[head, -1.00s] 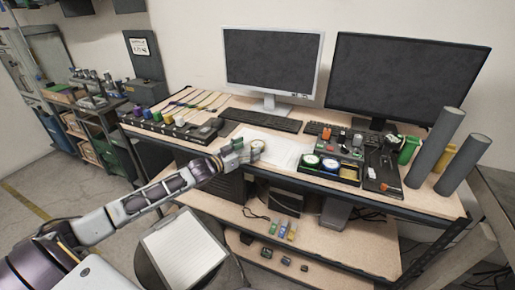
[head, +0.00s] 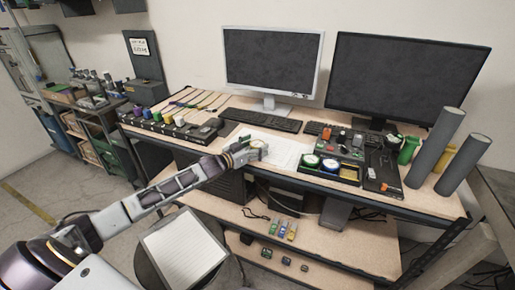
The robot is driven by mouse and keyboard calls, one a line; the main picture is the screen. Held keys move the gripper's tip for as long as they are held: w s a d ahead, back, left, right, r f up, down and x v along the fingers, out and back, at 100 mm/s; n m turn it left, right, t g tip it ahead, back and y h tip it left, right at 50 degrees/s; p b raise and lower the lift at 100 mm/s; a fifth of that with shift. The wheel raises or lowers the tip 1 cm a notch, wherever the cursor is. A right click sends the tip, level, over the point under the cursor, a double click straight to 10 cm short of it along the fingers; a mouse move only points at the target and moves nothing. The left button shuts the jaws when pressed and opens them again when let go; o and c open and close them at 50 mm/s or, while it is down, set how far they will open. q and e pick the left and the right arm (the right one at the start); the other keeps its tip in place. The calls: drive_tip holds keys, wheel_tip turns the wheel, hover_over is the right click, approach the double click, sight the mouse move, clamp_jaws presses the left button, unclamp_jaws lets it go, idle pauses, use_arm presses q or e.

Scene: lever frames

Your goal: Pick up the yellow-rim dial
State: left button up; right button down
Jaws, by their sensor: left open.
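A small round dial (head: 259,145) with a pale face and what looks like a yellowish rim is on the white sheet (head: 285,152) at the middle of the desk. My left gripper (head: 249,150) comes in from the left and is open, its fingers right at the dial's left side. The fingers partly hide the dial, and I cannot tell whether they touch it. My right gripper is not in view.
A black tray (head: 318,175) right of the sheet holds a green-rim dial (head: 311,160), a blue one (head: 330,164) and a yellow patch. A keyboard (head: 262,121) and two monitors stand behind. Grey cylinders (head: 437,150) stand at the right.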

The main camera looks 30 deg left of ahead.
sight(257, 143)
use_arm(q)
drive_tip(key=shift+w+d, duration=0.15)
drive_tip(key=shift+w, duration=0.4)
drive_tip(key=shift+c, duration=0.4)
drive_tip(key=c, duration=1.1)
drive_tip(key=shift+r, duration=0.45)
wheel_tip(257, 143, up, 4)
drive_tip(key=shift+r, duration=0.2)
wheel_tip(257, 143, up, 3)
drive_tip(key=shift+r+p, duration=0.15)
drive_tip(key=shift+p, duration=0.2)
drive_tip(key=shift+r, duration=0.7)
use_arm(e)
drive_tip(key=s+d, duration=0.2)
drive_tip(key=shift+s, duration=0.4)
